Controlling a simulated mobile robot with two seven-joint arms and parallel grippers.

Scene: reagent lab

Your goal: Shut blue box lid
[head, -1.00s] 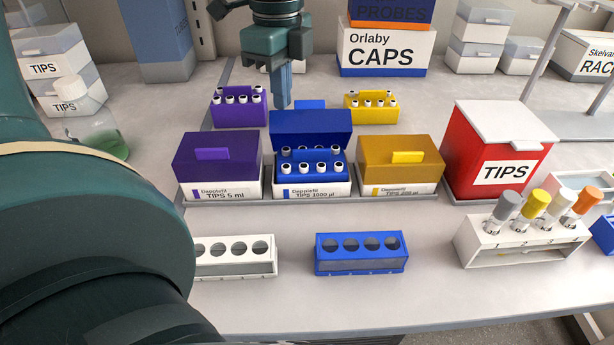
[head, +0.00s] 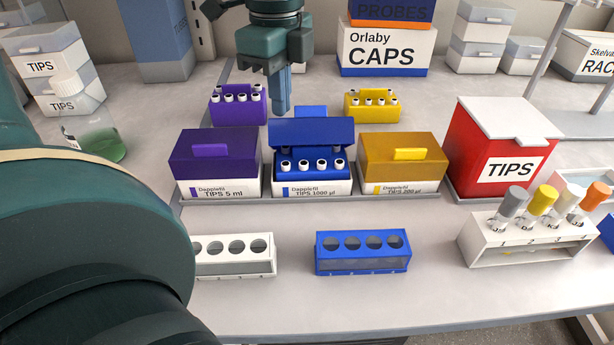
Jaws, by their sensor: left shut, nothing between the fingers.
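The blue tip box (head: 311,187) stands in the middle of the tray, between the purple and yellow boxes. Its blue lid (head: 311,132) is partly open and tilts forward over the tips, with the front row of white tips still showing below its edge. My left gripper (head: 281,108) points down just behind the lid's upper left edge. It is shut and empty; whether it touches the lid is hard to tell. My right gripper is not in view.
The closed purple box (head: 215,157) and closed yellow box (head: 403,160) flank it closely. Purple (head: 238,104) and yellow (head: 371,106) tip racks stand behind. A red TIPS bin (head: 497,150) is at right. Blue (head: 362,252) and white (head: 235,256) racks stand in front.

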